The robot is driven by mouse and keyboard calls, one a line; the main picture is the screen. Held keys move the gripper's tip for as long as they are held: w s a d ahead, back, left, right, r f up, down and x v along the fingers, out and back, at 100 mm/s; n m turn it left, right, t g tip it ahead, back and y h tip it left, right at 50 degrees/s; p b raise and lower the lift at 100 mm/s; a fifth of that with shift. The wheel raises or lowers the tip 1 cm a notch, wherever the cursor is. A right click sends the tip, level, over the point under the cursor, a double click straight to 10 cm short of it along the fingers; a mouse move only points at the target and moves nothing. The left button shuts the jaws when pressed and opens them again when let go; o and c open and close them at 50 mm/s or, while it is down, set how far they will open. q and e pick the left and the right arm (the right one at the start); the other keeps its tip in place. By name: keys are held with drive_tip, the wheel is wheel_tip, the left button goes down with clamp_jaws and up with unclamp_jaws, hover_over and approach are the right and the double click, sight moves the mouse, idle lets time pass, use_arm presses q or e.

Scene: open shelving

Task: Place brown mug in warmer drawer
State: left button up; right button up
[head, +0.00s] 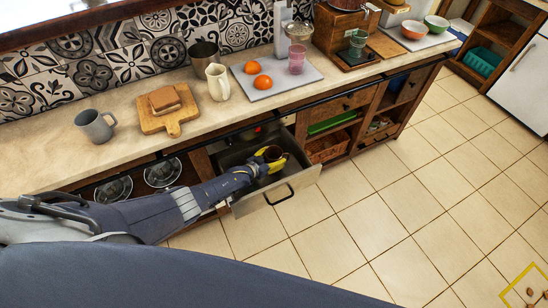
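The warmer drawer (277,196) stands pulled out under the counter, with a metal inside and a bar handle on its front. The brown mug (273,153) is at the open drawer, between the yellow fingers of my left gripper (270,159). The fingers lie against both sides of the mug and appear shut on it. The gripper hides part of the mug, and I cannot tell whether its base touches the drawer floor. My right gripper is not in view.
Open shelves (331,122) stand right of the drawer.

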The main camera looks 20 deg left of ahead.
sight(268, 161)
use_arm(q)
drive_tip(key=o, duration=0.5)
drive_tip(key=shift+o, duration=0.2)
drive_tip(key=shift+r, duration=0.2)
drive_tip(key=shift+s+a+r, duration=0.1)
drive_tip(key=shift+s+a, duration=0.1)
drive_tip(key=shift+s, duration=0.35)
drive_tip(key=shift+v, duration=3.1)
drive_tip(key=shift+r, duration=0.1)
